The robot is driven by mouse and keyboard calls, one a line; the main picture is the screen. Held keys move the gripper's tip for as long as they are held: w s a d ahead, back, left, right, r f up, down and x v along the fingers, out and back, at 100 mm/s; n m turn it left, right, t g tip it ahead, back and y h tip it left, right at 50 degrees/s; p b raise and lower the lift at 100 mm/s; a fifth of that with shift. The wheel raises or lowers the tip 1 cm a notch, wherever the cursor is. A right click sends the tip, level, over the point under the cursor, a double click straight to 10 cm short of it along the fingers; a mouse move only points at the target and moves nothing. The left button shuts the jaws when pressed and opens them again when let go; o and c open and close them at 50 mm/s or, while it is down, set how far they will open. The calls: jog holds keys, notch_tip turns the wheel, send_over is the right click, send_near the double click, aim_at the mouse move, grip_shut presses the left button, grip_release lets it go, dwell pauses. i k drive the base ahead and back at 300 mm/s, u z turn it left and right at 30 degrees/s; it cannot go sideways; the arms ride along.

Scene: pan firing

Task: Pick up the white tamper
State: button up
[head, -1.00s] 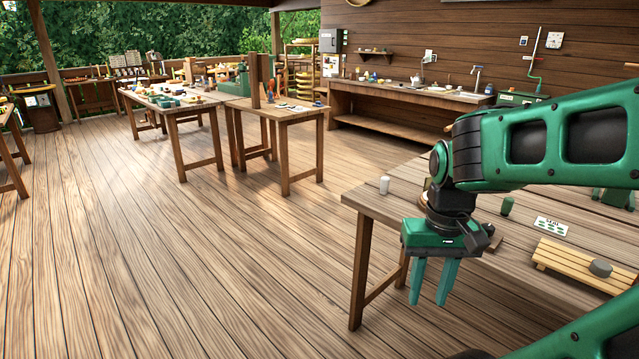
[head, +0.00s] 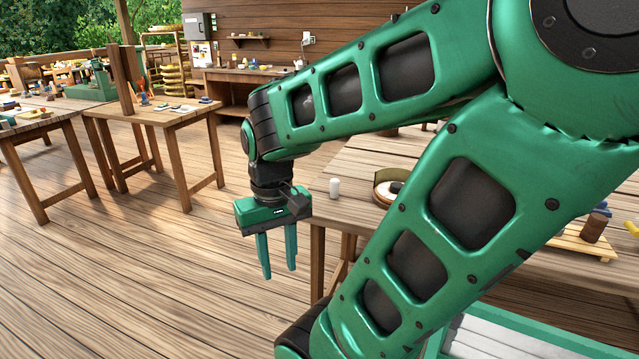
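Floor shows behind the fingers, and the gripper is clear of the tamper and table edge. My arm links cover much of the table to the right of the tamper.
Right of the tamper, a round dish-like item (head: 385,188) sits partly behind my arm. A slatted wooden board (head: 585,243) and a brown cylinder (head: 594,227) are further right. Another work table (head: 160,117) stands at the left. Open floor lies between the tables.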

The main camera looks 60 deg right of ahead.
aim_at(334, 182)
jog(key=z, duration=0.5)
jog(key=i, duration=0.9)
jog(key=z, duration=0.55)
